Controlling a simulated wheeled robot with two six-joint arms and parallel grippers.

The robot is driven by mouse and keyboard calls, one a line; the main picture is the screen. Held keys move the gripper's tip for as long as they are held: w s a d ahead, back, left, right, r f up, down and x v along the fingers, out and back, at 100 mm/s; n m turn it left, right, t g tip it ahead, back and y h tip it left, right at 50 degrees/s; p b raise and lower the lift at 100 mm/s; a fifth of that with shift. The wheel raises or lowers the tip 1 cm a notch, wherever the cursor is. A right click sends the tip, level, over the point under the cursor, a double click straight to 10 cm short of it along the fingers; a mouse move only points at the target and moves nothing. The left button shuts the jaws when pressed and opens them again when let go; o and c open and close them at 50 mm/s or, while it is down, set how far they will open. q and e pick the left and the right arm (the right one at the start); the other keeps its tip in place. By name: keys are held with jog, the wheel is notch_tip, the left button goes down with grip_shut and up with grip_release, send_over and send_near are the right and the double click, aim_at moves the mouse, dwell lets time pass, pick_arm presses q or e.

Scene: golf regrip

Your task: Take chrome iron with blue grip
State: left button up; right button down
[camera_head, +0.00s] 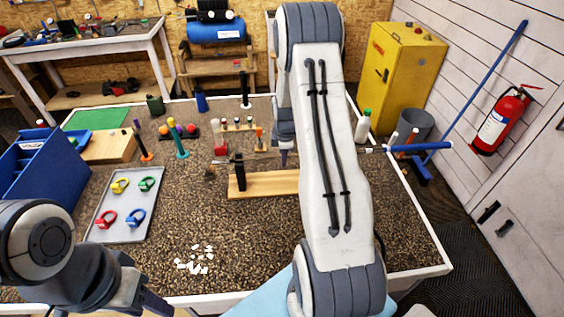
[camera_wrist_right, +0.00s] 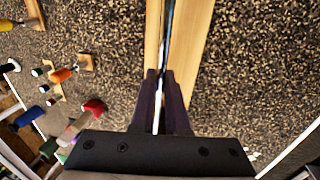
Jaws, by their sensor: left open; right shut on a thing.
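A thin chrome shaft (camera_wrist_right: 168,35) runs between the dark fingers of my right gripper (camera_wrist_right: 163,85) in the right wrist view, and the gripper is shut on it. The shaft lies over a wooden board (camera_head: 265,184) with a black upright at its left end. A blue grip (camera_head: 428,146) sticks out past the table's right edge in the head view, roughly level. The link between shaft and grip is hidden behind my right arm, as is most of my right gripper. My left gripper (camera_head: 145,303) is open and empty at the bottom left, beside the table's front edge.
A grey tray with coloured rings (camera_head: 125,233), a blue bin (camera_head: 45,165) and white scraps (camera_head: 193,264) occupy the left and front. Bottles and small stands fill the back. A yellow cabinet (camera_head: 400,65) and fire extinguisher (camera_head: 500,120) stand beyond the table. Its front right is clear.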

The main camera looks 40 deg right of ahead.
notch_tip(320, 180, up, 3)
jog(key=shift+w+f+b, duration=0.1)
jog(key=shift+b, duration=0.75)
jog(key=s+r+b, duration=0.3)
jog(key=s+r, duration=0.4)
jog(key=s, duration=0.5)
jog(key=shift+a+b, duration=0.25)
jog(key=shift+b, duration=0.15)
jog(key=shift+w+r, duration=0.1)
notch_tip(320, 180, up, 10)
jog(key=p, duration=0.8)
jog(key=shift+f, duration=0.2)
